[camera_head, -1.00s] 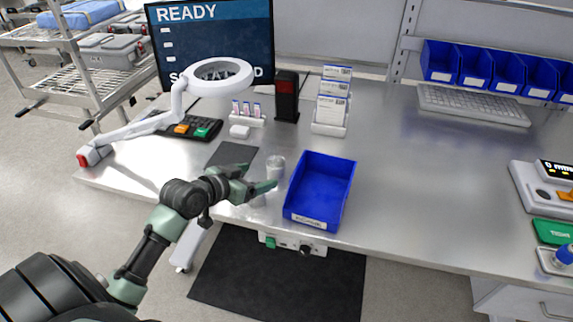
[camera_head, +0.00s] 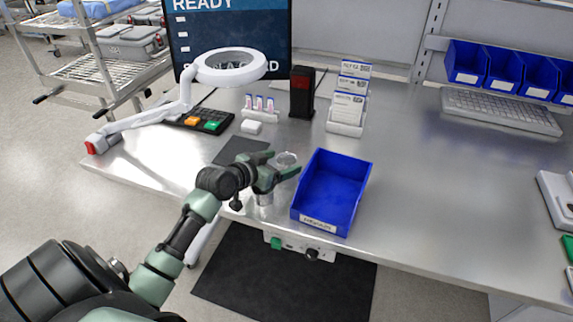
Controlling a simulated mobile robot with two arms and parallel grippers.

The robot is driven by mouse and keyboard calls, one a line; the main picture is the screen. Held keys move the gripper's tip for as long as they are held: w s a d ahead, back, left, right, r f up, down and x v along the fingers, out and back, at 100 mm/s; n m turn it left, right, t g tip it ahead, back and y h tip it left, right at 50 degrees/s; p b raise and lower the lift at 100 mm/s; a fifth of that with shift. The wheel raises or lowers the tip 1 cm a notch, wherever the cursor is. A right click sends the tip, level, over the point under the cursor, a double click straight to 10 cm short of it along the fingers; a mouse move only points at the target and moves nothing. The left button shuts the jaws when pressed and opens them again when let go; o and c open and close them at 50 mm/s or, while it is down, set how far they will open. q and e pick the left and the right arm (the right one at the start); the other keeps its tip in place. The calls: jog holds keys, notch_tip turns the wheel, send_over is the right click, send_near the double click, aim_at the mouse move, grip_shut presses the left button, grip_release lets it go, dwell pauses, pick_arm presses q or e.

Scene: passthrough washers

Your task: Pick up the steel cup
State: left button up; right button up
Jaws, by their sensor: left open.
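My left gripper (camera_head: 283,165) is open, reaching right over the workbench near its front edge. A small, pale, round-rimmed cup (camera_head: 286,158) shows between its fingertips, left of the blue bin. Its lower part is hidden by the near finger. A silvery cylindrical shape (camera_head: 265,199) shows just below the gripper, close to the bench's front edge, partly covered by the hand. I cannot tell for sure which of the two is the steel cup, or whether the fingers touch either. My right gripper is not in view.
The blue bin (camera_head: 345,168) stands close to the right of the fingertips. A dark mat (camera_head: 240,150) lies behind the hand. A magnifier lamp (camera_head: 231,66), a card holder (camera_head: 346,128) and a black-and-red device (camera_head: 302,92) stand farther back. The bench (camera_head: 430,190) right of the bin is clear.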

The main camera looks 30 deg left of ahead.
pick_arm(q)
jog(key=shift+x, duration=1.5)
jog(key=shift+s, duration=0.1)
jog(key=c, duration=1.4)
jog(key=shift+c, duration=0.2)
